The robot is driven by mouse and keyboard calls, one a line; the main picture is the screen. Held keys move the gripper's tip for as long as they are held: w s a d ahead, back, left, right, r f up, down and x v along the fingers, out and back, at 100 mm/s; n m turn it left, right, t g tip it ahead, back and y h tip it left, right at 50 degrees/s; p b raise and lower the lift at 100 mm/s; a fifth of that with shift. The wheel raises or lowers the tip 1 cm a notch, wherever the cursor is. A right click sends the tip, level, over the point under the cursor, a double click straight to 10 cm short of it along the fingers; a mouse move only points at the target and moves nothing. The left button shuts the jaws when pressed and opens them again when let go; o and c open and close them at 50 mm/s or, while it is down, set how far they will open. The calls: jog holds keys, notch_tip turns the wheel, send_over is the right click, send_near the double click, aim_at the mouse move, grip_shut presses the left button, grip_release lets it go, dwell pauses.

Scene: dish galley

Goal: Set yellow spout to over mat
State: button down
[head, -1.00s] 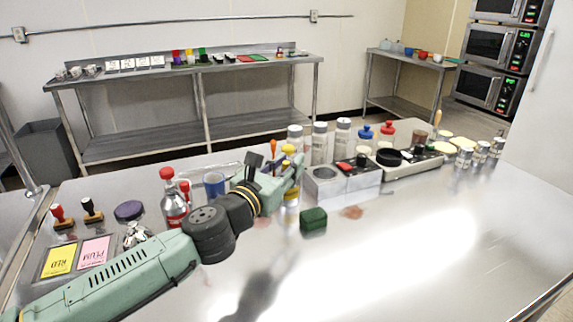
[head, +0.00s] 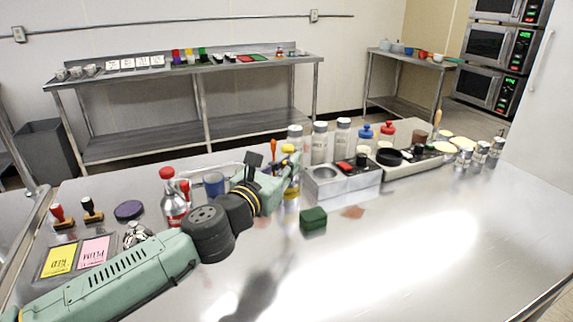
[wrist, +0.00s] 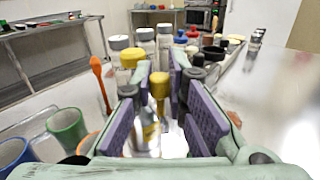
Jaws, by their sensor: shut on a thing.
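A yellow spout part (wrist: 160,84) stands upright between my purple finger pads in the wrist view. My gripper (wrist: 159,112) is shut on it. In the head view my gripper (head: 280,183) is at the middle of the steel table, beside a yellow-topped item (head: 288,149), and covers much of what it holds. A second yellow cap (wrist: 132,56) shows behind the fingers. I cannot clearly make out the mat; a flat reddish patch (head: 353,212) lies right of the green block, and could be a mat or a reflection.
A green block (head: 313,218) lies just right of my gripper. A metal box (head: 340,182) and several bottles (head: 343,140) crowd behind it. A red-topped bottle (head: 174,205) and a blue mug (head: 214,185) stand left. The front right of the table is clear.

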jog(key=shift+w+a+r+m+g+h+b, duration=0.1)
jog(key=shift+a+m+g+h+b, duration=0.4)
jog(key=shift+m+g+h, duration=0.3)
jog(key=shift+w+a+m+g+h+b, duration=0.1)
jog(key=shift+a+m+g+h+b, duration=0.4)
jog(key=shift+h, duration=0.5)
jog(key=c, duration=1.6)
grip_release()
jog(key=shift+d, duration=0.1)
jog(key=v, duration=1.2)
